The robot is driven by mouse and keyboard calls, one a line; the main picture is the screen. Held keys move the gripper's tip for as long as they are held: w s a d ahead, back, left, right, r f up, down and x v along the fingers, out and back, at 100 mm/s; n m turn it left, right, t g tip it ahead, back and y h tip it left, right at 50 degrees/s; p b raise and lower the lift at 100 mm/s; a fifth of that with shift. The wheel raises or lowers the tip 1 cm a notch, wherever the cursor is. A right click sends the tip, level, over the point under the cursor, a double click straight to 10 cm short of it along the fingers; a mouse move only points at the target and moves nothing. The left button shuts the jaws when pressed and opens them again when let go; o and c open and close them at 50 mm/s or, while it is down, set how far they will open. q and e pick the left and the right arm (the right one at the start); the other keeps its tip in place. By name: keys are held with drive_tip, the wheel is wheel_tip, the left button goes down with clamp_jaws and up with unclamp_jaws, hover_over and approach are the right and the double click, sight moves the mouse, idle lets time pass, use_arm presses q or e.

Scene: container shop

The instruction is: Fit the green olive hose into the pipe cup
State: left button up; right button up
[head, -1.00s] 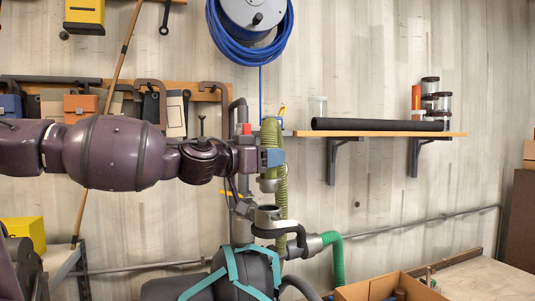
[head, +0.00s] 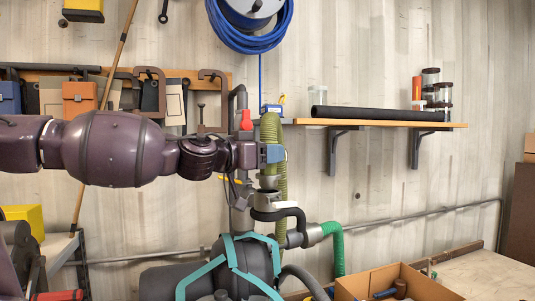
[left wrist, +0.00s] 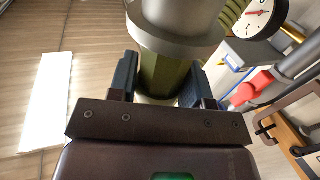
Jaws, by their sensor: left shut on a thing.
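The green olive hose (head: 282,175) is ribbed and hangs in a loop in the middle of the head view. My left gripper (head: 272,154) is shut on its end section, which points down. The held olive section (left wrist: 160,75) also shows between both fingers in the left wrist view, with a wide grey round part against it. The pipe cup (head: 262,199) is grey metal and stands directly below the held end, with a black curved handle beside it. The hose end is at the cup's mouth; how deep it sits inside I cannot tell. My right gripper is out of view.
A wooden shelf (head: 385,123) with a black tube (head: 378,114) and jars is right of the gripper. A blue hose reel (head: 250,25) hangs above. A green hose (head: 338,245) and a cardboard box (head: 385,278) are lower right. A red valve handle (head: 246,120) is close above the gripper.

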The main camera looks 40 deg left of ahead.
use_arm(q)
drive_tip(key=shift+b, duration=0.3)
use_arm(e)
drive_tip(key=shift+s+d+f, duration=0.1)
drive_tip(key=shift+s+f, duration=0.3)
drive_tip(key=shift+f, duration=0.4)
use_arm(q)
drive_tip(key=shift+s, duration=0.1)
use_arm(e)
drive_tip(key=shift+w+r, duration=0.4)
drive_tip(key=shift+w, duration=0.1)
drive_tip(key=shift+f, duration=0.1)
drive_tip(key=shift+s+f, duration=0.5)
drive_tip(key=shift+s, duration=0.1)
use_arm(q)
drive_tip(key=shift+f+b, duration=0.25)
drive_tip(key=shift+b, duration=0.35)
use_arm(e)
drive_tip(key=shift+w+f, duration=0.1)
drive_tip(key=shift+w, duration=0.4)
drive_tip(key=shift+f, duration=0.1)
